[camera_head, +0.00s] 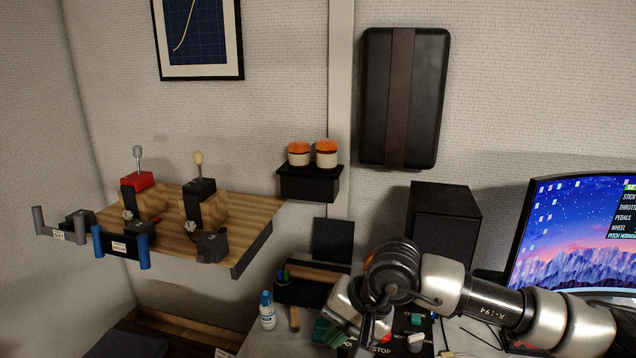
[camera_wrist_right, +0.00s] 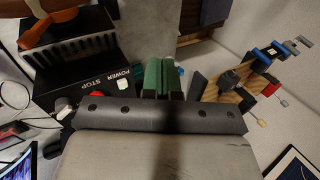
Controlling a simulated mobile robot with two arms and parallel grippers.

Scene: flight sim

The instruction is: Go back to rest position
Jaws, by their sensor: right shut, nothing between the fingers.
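My right arm comes in from the right in the head view and reaches over the desk. My right gripper (camera_head: 328,330) is low in the middle of that view, pointing down and to the left, with green fingertips. In the right wrist view its green fingers (camera_wrist_right: 162,78) are together with nothing between them. My left gripper and arm are not in view.
A black box marked POWER and STOP (camera_wrist_right: 95,75) sits close to the right gripper. A wooden shelf (camera_head: 262,215) with flight controls is at left. A spray bottle (camera_head: 267,310), a black speaker (camera_head: 443,215) and a monitor (camera_head: 570,235) stand around the desk.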

